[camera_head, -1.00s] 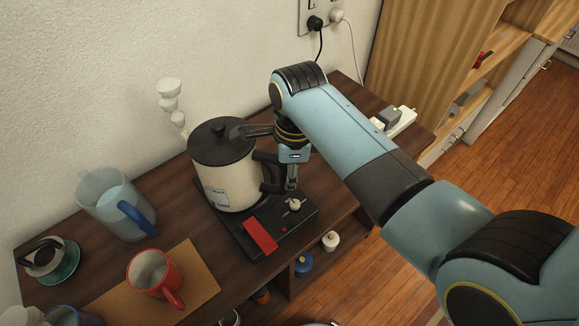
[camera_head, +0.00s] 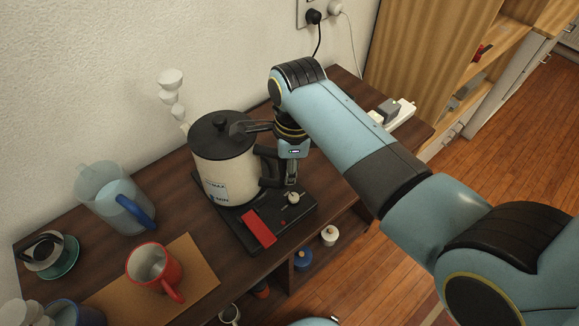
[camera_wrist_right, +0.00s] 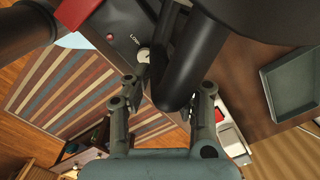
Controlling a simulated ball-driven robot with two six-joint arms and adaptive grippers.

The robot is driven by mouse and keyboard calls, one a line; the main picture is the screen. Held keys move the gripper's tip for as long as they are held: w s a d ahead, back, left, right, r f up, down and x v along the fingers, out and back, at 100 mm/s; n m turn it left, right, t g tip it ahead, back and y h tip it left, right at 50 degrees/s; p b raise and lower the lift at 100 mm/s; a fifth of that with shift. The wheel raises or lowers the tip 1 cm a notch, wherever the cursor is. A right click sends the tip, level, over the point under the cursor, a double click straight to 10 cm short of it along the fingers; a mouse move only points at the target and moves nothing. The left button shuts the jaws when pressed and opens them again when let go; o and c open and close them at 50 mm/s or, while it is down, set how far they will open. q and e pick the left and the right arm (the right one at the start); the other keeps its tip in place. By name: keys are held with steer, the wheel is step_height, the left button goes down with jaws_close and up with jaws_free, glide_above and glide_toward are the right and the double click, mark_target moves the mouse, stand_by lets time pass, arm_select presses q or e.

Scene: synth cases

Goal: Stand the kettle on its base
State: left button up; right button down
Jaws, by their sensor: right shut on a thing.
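The kettle (camera_head: 222,175) is cream with a black lid and a black handle (camera_head: 270,165). It looks upright over the black base (camera_head: 295,212), which has a red patch and a pale knob. I cannot tell whether its underside touches the base or is slightly above it. My right gripper (camera_head: 289,172) is at the kettle's right side, shut on the handle. In the right wrist view the handle (camera_wrist_right: 184,75) passes between the fingers, with the base's knob (camera_wrist_right: 143,55) beyond. My left gripper is not in view.
A clear jug (camera_head: 115,205) with a blue handle and a red mug (camera_head: 153,268) on a brown mat stand left of the base. A power strip (camera_head: 400,112) lies at the back right. The wall is close behind.

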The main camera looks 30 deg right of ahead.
steer(key=shift+s+a+f, duration=0.1)
steer(key=shift+a+f, duration=0.05)
steer(key=shift+f, duration=0.65)
